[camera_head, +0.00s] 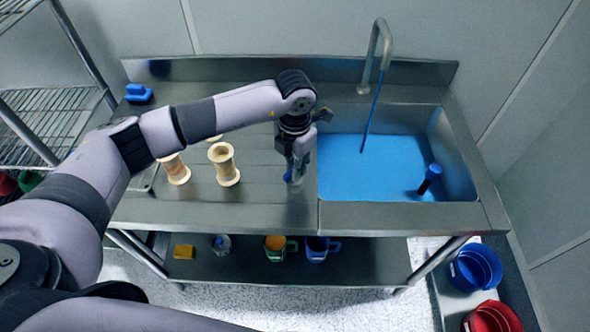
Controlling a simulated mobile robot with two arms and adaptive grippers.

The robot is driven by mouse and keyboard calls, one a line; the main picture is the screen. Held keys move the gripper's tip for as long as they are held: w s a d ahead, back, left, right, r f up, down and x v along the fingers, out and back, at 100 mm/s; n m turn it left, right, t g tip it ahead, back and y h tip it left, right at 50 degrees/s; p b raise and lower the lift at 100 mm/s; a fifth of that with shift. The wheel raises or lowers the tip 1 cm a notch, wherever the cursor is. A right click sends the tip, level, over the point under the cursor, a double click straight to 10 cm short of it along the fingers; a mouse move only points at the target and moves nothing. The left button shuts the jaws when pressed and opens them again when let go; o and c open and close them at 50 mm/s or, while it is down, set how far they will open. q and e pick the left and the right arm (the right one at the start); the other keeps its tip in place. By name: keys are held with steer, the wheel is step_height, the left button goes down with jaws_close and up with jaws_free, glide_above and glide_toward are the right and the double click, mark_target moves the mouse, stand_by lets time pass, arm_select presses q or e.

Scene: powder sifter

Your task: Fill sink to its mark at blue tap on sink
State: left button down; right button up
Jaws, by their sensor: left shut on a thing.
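The sink (466,176) is set into the right of the steel counter and holds bright blue liquid (360,175). A grey curved tap spout (386,42) stands behind it, and a thin blue stream (372,112) falls from it into the liquid. A dark blue cylinder (431,178) stands in the sink at the right. I cannot make out a fill mark. My left gripper (296,174) points down just left of the sink, shut on a small bluish thing that its fingers mostly hide. My right gripper is out of view.
A blue object (138,93) lies at the back left. Mugs (316,248) and a yellow block (184,252) are on the lower shelf. Blue (476,268) and red containers (492,318) are at right.

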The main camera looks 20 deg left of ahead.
arm_select(q)
steer(key=n+b, duration=0.2)
steer(key=n, duration=0.2)
steer(key=shift+f+n, duration=0.1)
steer(key=shift+n, duration=0.2)
steer(key=shift+n+b, duration=0.95)
steer(key=shift+n, duration=0.95)
steer(key=c, duration=1.6)
jaws_free()
step_height(320, 180, up, 12)
steer(key=shift+r, duration=0.1)
